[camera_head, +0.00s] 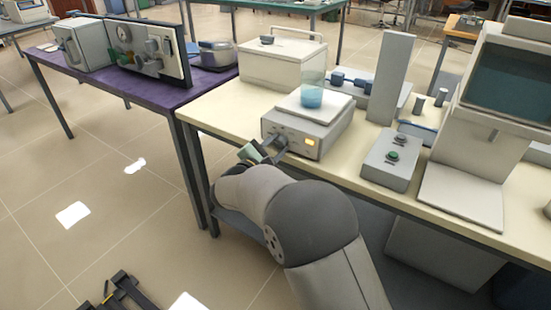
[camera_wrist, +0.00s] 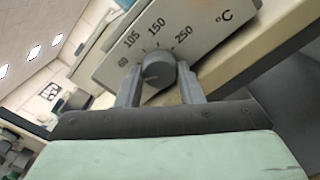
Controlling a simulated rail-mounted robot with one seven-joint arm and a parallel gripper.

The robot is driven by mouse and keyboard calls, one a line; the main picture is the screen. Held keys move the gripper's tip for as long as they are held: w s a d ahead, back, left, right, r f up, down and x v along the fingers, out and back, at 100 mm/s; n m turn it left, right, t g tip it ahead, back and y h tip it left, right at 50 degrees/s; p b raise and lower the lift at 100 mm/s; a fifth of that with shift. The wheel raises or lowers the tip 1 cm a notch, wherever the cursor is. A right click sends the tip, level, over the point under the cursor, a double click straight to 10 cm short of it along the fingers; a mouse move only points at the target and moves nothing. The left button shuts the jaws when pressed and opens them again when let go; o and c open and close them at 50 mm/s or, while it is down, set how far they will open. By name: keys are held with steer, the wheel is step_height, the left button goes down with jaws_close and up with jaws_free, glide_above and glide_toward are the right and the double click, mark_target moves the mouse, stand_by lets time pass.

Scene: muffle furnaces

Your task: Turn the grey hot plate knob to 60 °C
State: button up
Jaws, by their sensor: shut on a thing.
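The grey hot plate (camera_head: 292,136) stands on the cream table, with a lit orange display on its front. A glass beaker (camera_head: 312,97) of blue liquid stands on its white top. In the wrist view, the round grey knob (camera_wrist: 158,68) sits on the front panel (camera_wrist: 197,35), which is marked 60, 105, 150 and 250 °C. My gripper (camera_wrist: 158,73) is shut on the knob, one finger on each side. It also shows at the hot plate's front in the head view (camera_head: 274,147), where it hides the knob. I cannot tell which mark the knob points to.
A white box (camera_head: 283,64) stands behind the hot plate. A purple table (camera_head: 205,90) adjoins on the left. The floor at the left is mostly clear.

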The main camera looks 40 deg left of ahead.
steer(key=m+b, duration=0.1)
steer(key=b, duration=0.1)
steer(key=m+b, duration=0.2)
steer(key=b, duration=0.1)
steer(key=shift+f, duration=0.25)
steer(key=shift+r+m+b, duration=0.15)
steer(key=shift+m+b, duration=0.45)
steer(key=shift+b, duration=0.2)
steer(key=shift+r, duration=0.1)
steer(key=o, duration=1)
steer(key=shift+p, duration=0.55)
